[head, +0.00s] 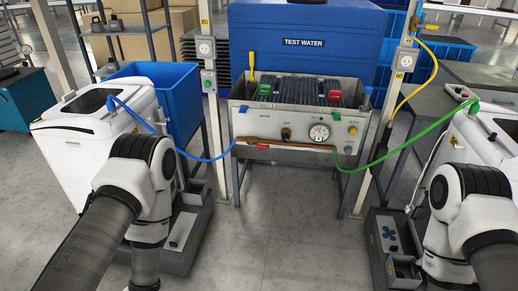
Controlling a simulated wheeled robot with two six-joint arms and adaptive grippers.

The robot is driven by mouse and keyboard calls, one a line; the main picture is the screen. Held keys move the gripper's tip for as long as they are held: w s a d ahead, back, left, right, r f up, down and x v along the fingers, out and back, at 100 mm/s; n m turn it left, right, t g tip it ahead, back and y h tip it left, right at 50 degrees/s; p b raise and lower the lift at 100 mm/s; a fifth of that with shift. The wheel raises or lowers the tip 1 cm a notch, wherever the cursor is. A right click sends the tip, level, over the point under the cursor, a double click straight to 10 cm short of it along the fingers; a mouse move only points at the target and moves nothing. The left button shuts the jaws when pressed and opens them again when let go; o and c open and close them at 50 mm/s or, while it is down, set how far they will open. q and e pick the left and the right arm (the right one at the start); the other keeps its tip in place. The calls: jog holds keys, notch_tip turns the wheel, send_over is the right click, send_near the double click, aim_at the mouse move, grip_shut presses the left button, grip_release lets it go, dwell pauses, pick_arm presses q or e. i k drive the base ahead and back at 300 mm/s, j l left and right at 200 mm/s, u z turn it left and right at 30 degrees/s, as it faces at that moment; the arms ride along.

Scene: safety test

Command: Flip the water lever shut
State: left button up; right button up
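A metal test bath (300,132) with a grey front panel stands below a blue tank marked TEST WATER (303,42). A copper-coloured pipe (300,144) runs along the panel's lower part, with a small red handle-like piece (262,147) on it. An upright yellow handle (251,65) stands at the bath's back left. Another yellow lever-like fitting (420,22) sits high on the right post. I cannot tell which of these is the water lever. My arms show at the lower left and lower right, apart from the bath; neither gripper is in view.
A blue hose (190,155) hangs to the left and a green hose (412,145) to the right. A yellow hose (428,75) loops by the right post. White machines (75,155) flank the bath. The floor (275,235) in front is clear.

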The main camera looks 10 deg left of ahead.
aim_at(258, 147)
jog(key=i+z, duration=0.25)
jog(key=i, duration=0.65)
jog(key=i+j+z, duration=0.2)
jog(key=i, duration=0.7)
jog(key=l, duration=0.1)
